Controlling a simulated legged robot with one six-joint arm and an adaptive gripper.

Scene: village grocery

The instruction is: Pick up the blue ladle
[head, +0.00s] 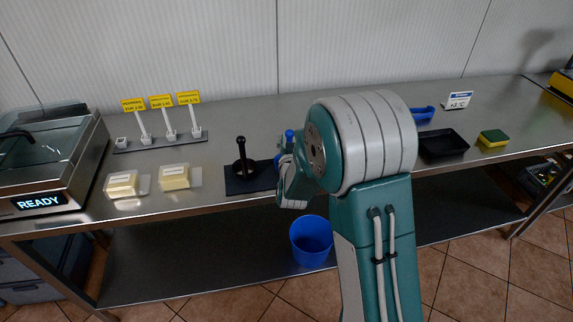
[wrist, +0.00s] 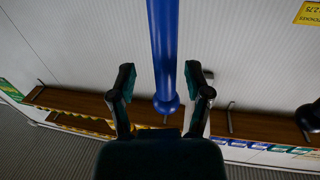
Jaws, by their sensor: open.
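The blue ladle (wrist: 164,45) shows in the wrist view as a long blue handle with a round knob, running down from the top edge. The handle passes between the two fingers of my gripper (wrist: 160,76), which is open with a gap visible on each side. In the head view, the blue ladle's knob (head: 290,134) shows just left of my arm, at the right end of a dark mat (head: 233,187). My arm hides most of the ladle and the gripper fingers there. The ladle's lower end is out of the wrist view.
A black upright-handled utensil (head: 241,152) stands on the mat, left of my gripper. A black tray (head: 443,143), sponge (head: 493,138) and blue item (head: 424,113) are right. A blue bucket (head: 311,243) stands below.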

